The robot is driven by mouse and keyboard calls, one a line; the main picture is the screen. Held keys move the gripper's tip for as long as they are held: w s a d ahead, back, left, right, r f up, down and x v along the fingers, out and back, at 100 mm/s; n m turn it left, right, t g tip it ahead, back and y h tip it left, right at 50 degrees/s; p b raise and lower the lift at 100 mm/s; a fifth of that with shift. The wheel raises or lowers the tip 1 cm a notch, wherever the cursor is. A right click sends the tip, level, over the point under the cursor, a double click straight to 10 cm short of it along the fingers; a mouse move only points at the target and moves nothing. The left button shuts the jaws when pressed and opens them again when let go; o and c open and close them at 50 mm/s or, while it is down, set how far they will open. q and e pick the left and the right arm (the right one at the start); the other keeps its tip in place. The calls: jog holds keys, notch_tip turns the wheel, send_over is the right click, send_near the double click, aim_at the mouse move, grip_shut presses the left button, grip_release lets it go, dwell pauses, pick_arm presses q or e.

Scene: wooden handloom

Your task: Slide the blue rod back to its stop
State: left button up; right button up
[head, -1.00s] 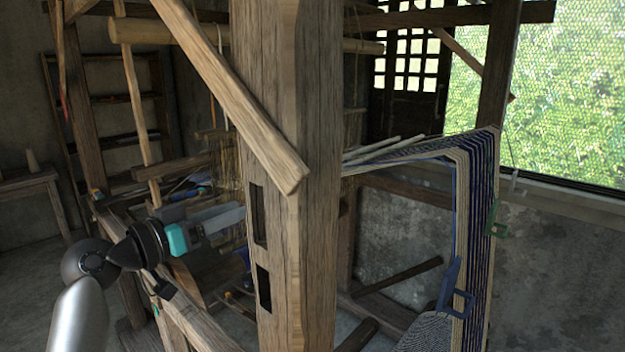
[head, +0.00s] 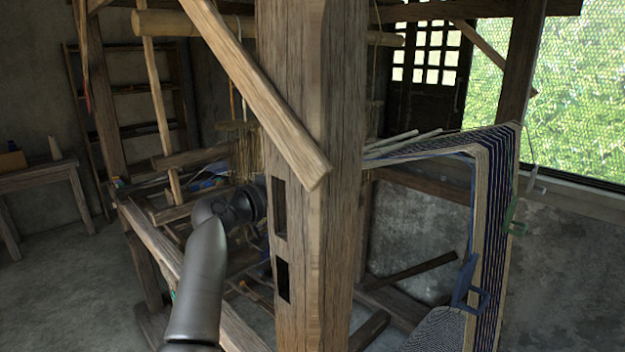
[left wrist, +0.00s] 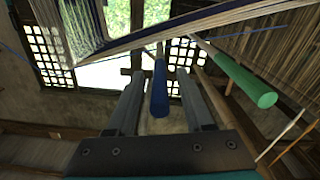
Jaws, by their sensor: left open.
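The blue rod (left wrist: 159,98) shows in the left wrist view with its rounded end toward me. It lies between the two fingers of my left gripper (left wrist: 158,78), which is open. A gap shows on each side of the rod. A green rod (left wrist: 245,82) lies to its right, outside the fingers. In the head view the thick wooden post (head: 312,230) hides my left gripper, and I cannot make out the blue rod there. The rod's stop cannot be made out. My right gripper is in neither view.
Striped warp threads (left wrist: 195,22) stretch above the fingers in the left wrist view. In the head view a slanted brace (head: 255,95) crosses the post. Striped cloth (head: 492,210) hangs at right with a blue clamp (head: 468,285). Open floor (head: 60,280) lies at left.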

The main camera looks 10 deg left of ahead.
pick_arm(q)
jog(key=shift+w+d, duration=0.25)
jog(key=shift+w, duration=0.05)
grip_shut()
dwell(0.4)
dwell(1.0)
